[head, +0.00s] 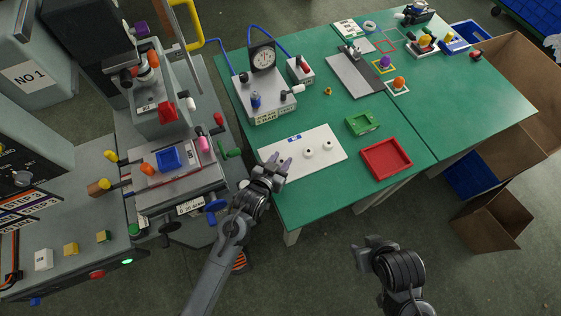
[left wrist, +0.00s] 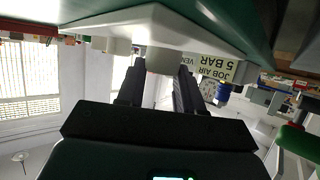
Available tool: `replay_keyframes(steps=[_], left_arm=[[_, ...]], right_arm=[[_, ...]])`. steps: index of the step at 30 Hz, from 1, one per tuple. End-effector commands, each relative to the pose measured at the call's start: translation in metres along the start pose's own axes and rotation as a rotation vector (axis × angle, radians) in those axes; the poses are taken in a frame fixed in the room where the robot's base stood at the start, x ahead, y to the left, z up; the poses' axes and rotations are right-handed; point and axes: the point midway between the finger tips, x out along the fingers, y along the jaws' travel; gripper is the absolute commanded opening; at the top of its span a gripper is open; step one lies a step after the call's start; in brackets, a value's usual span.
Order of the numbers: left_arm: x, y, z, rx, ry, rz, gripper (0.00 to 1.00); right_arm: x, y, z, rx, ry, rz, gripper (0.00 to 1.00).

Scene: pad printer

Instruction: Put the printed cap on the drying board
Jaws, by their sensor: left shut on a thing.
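The drying board is a white plate (head: 335,165) lying on the near left part of the green table; it also shows, upside down, in the left wrist view (left wrist: 205,32). Two white caps with dark marks on top, a left one (head: 309,153) and a right one (head: 325,145), stand on it. My left gripper (head: 279,170) is over the board's near left part. It is shut on a pale round cap (left wrist: 160,60), mostly hidden by the fingers, right at the board's face; I cannot tell whether they touch. My right gripper (head: 368,247) is off the table's near side, its jaws unclear.

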Motion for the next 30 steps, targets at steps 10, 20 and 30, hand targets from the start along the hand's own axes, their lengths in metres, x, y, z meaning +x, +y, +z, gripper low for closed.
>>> replay_keyframes(steps=[10,20,30], left_arm=[[0.0015,0.0003,0.0031,0.0,0.001,0.0,0.0],[0.0023,0.0003,0.0051,0.0,0.001,0.0,0.61],[-0.0012,0.0002,0.0015,0.0,0.001,0.0,0.61]], right_arm=[[0.0008,-0.0011,-0.0001,0.005,0.001,-0.004,0.43],[0.001,-0.0025,-0.0005,0.011,0.002,-0.008,0.43],[-0.0007,-0.0023,-0.001,0.01,0.002,-0.008,0.43]])
